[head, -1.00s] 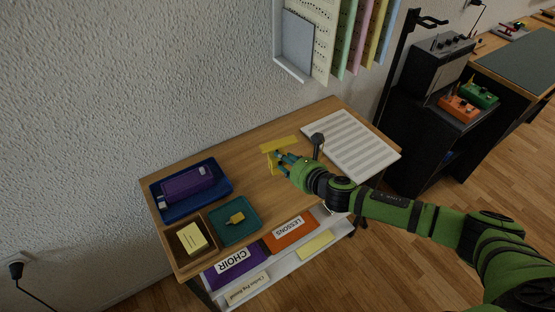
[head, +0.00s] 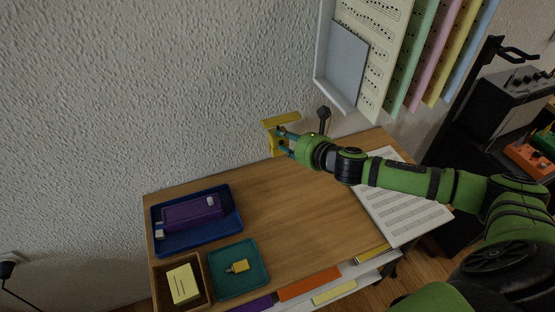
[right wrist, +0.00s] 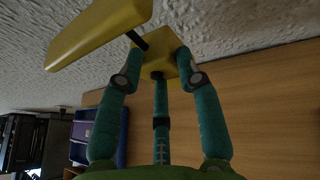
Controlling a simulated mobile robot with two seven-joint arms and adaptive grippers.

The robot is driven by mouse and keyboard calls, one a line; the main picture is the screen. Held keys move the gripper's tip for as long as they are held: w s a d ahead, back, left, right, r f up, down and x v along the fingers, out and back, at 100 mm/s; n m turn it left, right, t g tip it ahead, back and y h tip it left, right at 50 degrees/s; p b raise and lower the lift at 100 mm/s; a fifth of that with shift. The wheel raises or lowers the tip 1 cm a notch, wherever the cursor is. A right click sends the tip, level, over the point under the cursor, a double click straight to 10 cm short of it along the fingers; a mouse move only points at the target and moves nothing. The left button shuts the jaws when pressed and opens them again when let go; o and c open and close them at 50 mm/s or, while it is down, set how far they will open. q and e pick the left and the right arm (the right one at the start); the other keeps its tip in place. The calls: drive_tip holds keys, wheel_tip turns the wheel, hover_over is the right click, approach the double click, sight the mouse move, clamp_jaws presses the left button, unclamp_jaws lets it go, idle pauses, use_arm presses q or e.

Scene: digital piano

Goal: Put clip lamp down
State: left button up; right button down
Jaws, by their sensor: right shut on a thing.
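The yellow clip lamp (head: 281,119) is in my right gripper (head: 284,143), over the back edge of the desk near the wall in the head view. The right wrist view shows its long yellow head (right wrist: 100,32), a short black joint and a yellow block-like lower part (right wrist: 168,54). The teal fingers of my right gripper (right wrist: 162,75) close around that lower part. The lamp seems to be above the desk top (head: 290,205), with no contact visible. My left gripper is in neither view.
A blue tray (head: 233,229) with a purple case, a teal tray (head: 262,285) with a small yellow item, and a wooden box (head: 206,298) with a yellow block fill the desk's left. Sheet music (head: 412,215) lies right. A wall rack (head: 330,88) hangs above. The desk's middle is clear.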

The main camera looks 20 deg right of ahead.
wheel_tip(320, 180, down, 7)
drive_tip(key=shift+r+b, duration=0.15)
drive_tip(key=shift+b, duration=0.35)
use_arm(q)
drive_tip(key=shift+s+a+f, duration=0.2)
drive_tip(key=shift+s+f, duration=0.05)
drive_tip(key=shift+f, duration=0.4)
use_arm(e)
drive_tip(key=c, duration=0.8)
unclamp_jaws()
drive_tip(key=shift+c, duration=0.2)
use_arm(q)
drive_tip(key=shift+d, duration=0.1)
